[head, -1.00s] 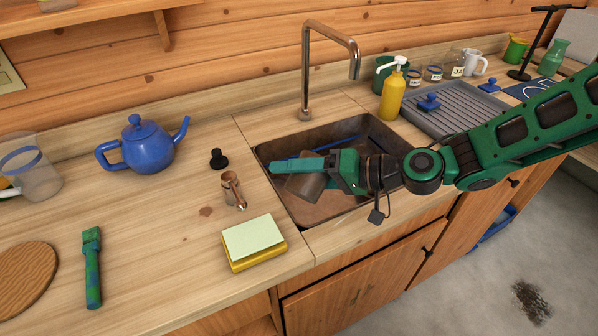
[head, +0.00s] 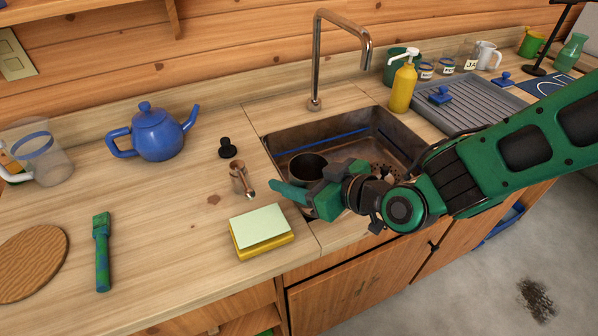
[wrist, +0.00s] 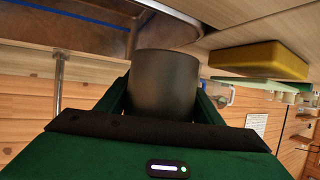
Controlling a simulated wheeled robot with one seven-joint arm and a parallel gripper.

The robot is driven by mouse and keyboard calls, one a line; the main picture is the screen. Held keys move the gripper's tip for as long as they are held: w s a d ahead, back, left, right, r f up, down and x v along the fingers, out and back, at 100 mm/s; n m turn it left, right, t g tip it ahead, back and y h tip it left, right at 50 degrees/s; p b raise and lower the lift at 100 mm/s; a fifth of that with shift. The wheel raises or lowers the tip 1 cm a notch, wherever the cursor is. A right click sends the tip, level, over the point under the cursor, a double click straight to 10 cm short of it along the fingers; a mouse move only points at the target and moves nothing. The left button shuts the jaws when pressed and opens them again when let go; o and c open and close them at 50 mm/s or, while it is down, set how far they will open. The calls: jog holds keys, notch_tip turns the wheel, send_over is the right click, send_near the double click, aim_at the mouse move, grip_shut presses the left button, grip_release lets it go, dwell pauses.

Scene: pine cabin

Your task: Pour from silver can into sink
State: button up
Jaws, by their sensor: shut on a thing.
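The silver can (head: 308,165) is dark grey metal and looks about upright, with its round open mouth facing up, at the near left part of the sink. My gripper (head: 306,190) is shut on the can, its green fingers around the body; the near finger hides the lower part. In the wrist view the can (wrist: 163,85) sits between both fingers. The inside of the can is too dark to tell its contents. The sink (head: 400,140) is a brown metal basin; dark specks show on its floor, and I cannot tell what they are.
A tall faucet (head: 316,65) rises behind the sink. A yellow sponge block (head: 262,245) with a pale green top and a small copper piece (head: 239,180) stand left of the sink. A yellow soap bottle (head: 402,88) and a ridged drainer (head: 465,105) are at right.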

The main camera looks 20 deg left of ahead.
aim_at(297, 165)
jog(key=shift+r, duration=0.15)
jog(key=shift+r, duration=1.4)
jog(key=shift+w, duration=0.1)
